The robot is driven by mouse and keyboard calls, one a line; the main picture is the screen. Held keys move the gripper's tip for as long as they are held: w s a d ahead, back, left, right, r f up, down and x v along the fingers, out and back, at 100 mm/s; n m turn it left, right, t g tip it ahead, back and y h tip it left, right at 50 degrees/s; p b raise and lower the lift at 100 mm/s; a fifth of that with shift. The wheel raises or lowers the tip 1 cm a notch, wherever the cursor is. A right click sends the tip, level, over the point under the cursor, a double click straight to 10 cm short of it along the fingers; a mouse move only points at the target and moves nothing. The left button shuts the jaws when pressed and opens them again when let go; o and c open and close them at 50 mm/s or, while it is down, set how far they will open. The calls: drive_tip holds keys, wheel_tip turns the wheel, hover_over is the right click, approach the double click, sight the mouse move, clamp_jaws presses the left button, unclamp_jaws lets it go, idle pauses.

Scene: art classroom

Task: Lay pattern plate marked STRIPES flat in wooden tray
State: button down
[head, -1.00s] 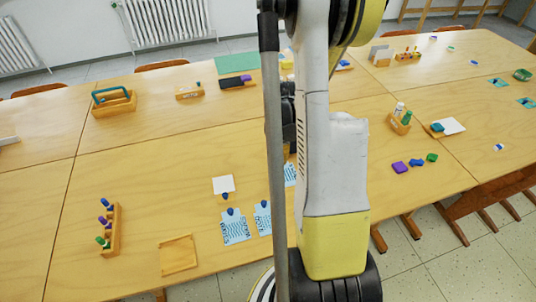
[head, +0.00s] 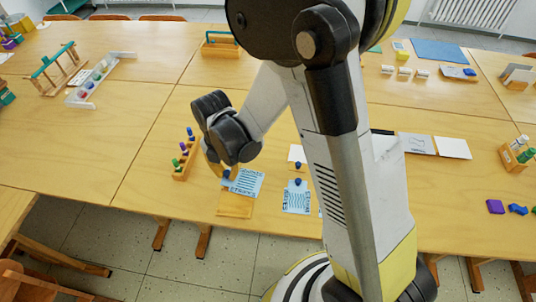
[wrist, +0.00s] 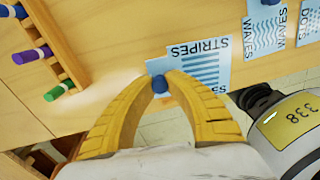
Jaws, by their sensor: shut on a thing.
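The light-blue pattern plate marked STRIPES (head: 245,182) hangs from my gripper (wrist: 160,84), which is shut on its blue knob (wrist: 160,86). The plate's printed face (wrist: 203,65) is readable in the wrist view. In the head view, the plate overlaps the far part of the wooden tray (head: 235,207), whose near part shows bare. The plate looks turned relative to the tray's edges. I cannot tell how high the plate is above the tray. My fingers are mostly hidden behind my wrist in the head view.
A plate marked WAVES (head: 296,199) lies right of the tray; a DOTS plate (wrist: 309,22) shows beyond it in the wrist view. A wooden marker rack (head: 184,160) stands close left. A white card (head: 298,152) lies behind. The table's front edge is close to the tray.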

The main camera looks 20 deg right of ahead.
drive_tip(key=s+a+n, duration=0.2)
drive_tip(key=a, duration=0.3)
drive_tip(key=b, duration=0.4)
hover_over(218, 200)
wheel_tip(218, 200, down, 6)
drive_tip(key=shift+r, duration=0.2)
drive_tip(key=shift+f+b, duration=0.5)
drive_tip(key=shift+f+b, duration=0.3)
drive_tip(key=shift+b, duration=0.5)
idle(1.5)
drive_tip(key=c, duration=1.4)
unclamp_jaws()
drive_tip(key=shift+o, duration=0.2)
drive_tip(key=o, duration=0.3)
